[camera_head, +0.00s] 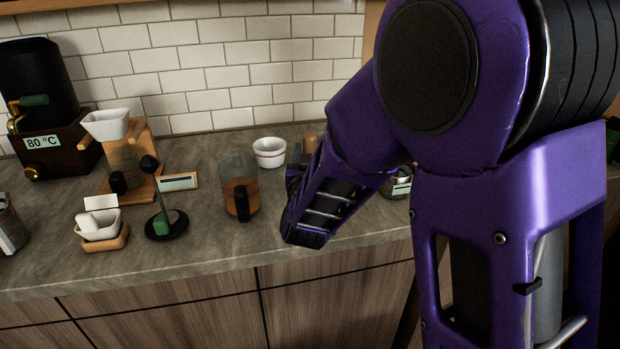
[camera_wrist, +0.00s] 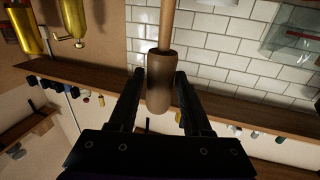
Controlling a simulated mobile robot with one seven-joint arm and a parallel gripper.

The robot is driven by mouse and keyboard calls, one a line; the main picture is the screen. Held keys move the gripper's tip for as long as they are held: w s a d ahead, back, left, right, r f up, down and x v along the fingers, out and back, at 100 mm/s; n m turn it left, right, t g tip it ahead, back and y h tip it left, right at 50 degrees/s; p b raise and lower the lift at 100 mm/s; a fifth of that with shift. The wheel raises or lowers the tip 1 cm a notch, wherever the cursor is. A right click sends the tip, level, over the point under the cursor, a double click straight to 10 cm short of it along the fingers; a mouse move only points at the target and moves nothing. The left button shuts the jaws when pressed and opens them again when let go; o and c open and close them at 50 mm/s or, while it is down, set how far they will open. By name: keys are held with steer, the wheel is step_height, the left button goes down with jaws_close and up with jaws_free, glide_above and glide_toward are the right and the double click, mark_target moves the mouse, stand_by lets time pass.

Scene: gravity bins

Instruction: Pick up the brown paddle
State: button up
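The brown paddle (camera_wrist: 160,82) shows in the wrist view as a thick brown cylinder with a thinner, lighter wooden rod running up out of the picture. My gripper (camera_wrist: 160,72) has its two dark fingers on either side of the thick cylinder. A narrow gap shows beside the left finger; contact on the right is unclear, and the fingers look open around it. In the head view, a small brown top (camera_head: 311,141), likely part of the paddle, shows behind my purple arm. My arm hides most of the gripper there.
A white bowl (camera_head: 269,152) and a glass jug (camera_head: 239,186) stand close left of my gripper. Further left are a pour-over stand (camera_head: 142,165), a small scale (camera_head: 178,182), a black-based tool (camera_head: 166,224) and a dark grinder (camera_head: 54,145). The front counter strip is clear.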

jaws_close()
stand_by(1.1)
